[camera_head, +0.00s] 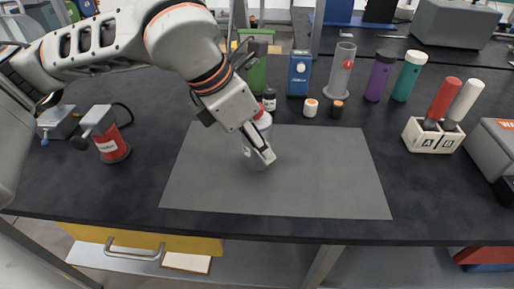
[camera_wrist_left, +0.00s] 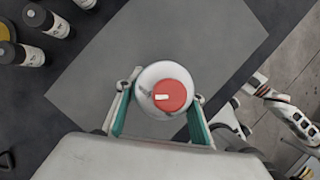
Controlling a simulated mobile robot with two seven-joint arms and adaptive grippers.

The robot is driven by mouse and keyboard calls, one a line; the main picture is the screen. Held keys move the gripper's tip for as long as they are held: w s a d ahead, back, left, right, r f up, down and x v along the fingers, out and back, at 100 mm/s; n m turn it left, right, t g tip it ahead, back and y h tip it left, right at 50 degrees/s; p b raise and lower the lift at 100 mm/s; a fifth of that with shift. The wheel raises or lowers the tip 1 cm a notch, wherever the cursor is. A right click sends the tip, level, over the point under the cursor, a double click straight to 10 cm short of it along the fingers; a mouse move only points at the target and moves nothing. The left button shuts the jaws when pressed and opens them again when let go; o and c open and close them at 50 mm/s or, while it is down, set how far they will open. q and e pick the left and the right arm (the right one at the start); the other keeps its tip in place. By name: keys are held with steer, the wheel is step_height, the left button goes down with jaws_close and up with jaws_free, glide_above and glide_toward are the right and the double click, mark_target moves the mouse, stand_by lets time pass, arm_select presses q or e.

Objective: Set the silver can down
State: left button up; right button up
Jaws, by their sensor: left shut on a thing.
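The silver can (camera_head: 256,160), with a red and white top, is upright over the grey mat (camera_head: 325,180), left of the mat's middle. My left gripper (camera_head: 262,146) is shut on the can and partly hides it in the head view. In the left wrist view the can's red cap (camera_wrist_left: 171,95) faces the camera, between the two fingers of my left gripper (camera_wrist_left: 160,106). I cannot tell whether the can's base touches the mat. My right gripper does not show clearly in either view.
Behind the mat stand small bottles (camera_head: 311,107), a blue box (camera_head: 299,72), a clear cylinder (camera_head: 341,72) and purple (camera_head: 380,75) and teal (camera_head: 409,76) bottles. An A/B holder (camera_head: 432,136) is at right. A red-based device (camera_head: 112,150) is at left. The mat's right side is bare.

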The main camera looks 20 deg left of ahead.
arm_select(q)
steer(key=shift+f, duration=1.15)
steer(key=o, duration=1.5)
steer(key=shift+o, duration=0.2)
steer(key=shift+a+r, duration=0.1)
steer(key=shift+r, duration=0.4)
steer(key=p+v, duration=0.2)
steer(key=v, duration=0.9)
steer(key=shift+s, duration=0.15)
steer(key=shift+r, duration=0.1)
